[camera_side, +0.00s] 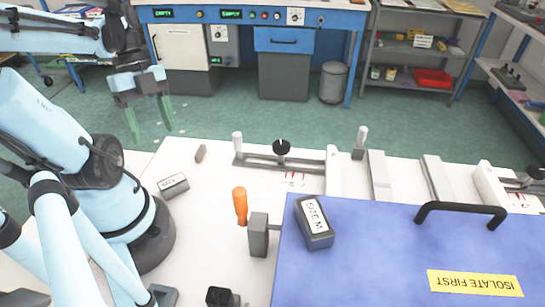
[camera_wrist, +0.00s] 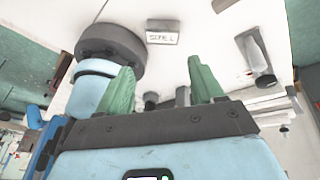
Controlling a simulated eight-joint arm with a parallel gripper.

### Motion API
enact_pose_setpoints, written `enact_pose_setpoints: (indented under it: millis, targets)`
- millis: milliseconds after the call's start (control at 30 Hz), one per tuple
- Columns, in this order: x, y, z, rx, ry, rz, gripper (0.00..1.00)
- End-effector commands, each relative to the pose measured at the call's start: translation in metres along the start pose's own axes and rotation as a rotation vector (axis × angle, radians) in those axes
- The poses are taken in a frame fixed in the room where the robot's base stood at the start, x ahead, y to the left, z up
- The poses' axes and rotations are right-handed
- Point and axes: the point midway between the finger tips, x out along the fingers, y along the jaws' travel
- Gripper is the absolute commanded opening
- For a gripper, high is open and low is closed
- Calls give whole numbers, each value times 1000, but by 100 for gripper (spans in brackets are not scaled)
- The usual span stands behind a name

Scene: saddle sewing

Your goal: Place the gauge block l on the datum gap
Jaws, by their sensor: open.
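A small grey block with a white label, which I take for gauge block l (camera_side: 173,185), lies on the white table in the side view, right of my arm's base. It also shows in the wrist view (camera_wrist: 162,32), its label seeming to read SIZE L. My gripper (camera_side: 150,118) is open and empty, its green fingers apart, high above and behind the block at the upper left. The fingers also show in the wrist view (camera_wrist: 158,75).
A larger block labelled SIZE M (camera_side: 314,222) rests on the blue cover (camera_side: 375,250), which has a black handle (camera_side: 462,212). The table left of the orange clamp is mostly clear.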

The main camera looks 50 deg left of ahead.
Motion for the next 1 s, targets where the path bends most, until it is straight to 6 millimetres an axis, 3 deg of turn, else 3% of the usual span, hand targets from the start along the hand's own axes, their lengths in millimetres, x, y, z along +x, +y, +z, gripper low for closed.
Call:
enact_pose_setpoints:
  millis: [333, 700, 1000]
  targets:
    - [7, -15, -20, -554, -173, 106, 67]
    - [13, -30, -42, -1136, -420, 23, 67]
    - [15, -36, -52, -1395, -515, -86, 67]
